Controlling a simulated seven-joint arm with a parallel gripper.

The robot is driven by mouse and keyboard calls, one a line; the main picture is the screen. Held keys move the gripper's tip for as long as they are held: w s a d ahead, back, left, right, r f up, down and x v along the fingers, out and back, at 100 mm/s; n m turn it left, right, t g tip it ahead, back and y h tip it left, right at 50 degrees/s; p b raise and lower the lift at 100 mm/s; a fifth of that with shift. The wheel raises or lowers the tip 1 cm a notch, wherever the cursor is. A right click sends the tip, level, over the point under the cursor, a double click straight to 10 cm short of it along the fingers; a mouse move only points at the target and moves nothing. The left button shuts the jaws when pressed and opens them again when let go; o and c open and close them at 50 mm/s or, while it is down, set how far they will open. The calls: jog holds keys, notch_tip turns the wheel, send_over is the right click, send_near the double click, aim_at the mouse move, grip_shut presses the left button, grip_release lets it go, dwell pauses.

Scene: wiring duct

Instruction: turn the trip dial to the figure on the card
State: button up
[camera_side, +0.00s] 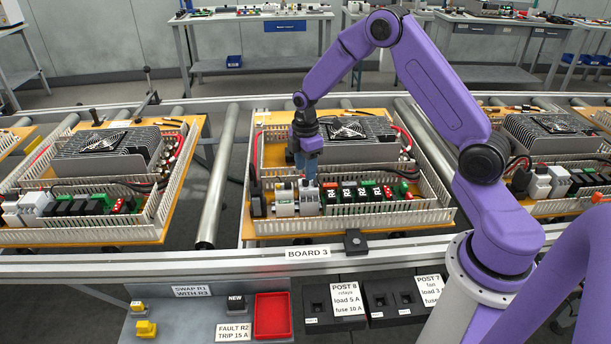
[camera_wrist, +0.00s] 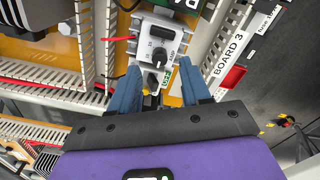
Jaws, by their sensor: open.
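The trip dial (camera_wrist: 159,57) is a dark round knob on the face of a light grey module (camera_wrist: 152,35), seen in the wrist view. Small figures are printed around it, too small to read surely, and I cannot tell where the dial points. My gripper (camera_wrist: 160,72) is open, one blue finger on each side below the dial, with nothing between them that I can see gripped. In the side view my gripper (camera_side: 304,172) hangs over the light grey modules (camera_side: 285,200) on board 3.
Black relays with green parts (camera_side: 350,195) stand in a row right of the modules. Slotted duct walls (camera_side: 385,218) border the board closely, and a finned unit with a fan (camera_side: 348,130) is behind. A red tray (camera_side: 272,316) sits below in front.

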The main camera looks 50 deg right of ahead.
aim_at(306, 182)
jog(key=shift+f, duration=1.75)
grip_shut()
jog(key=m, duration=0.5)
jog(key=shift+m, duration=0.3)
jog(key=m, duration=0.5)
jog(key=shift+d+m, duration=0.1)
jog(key=shift+m, duration=0.2)
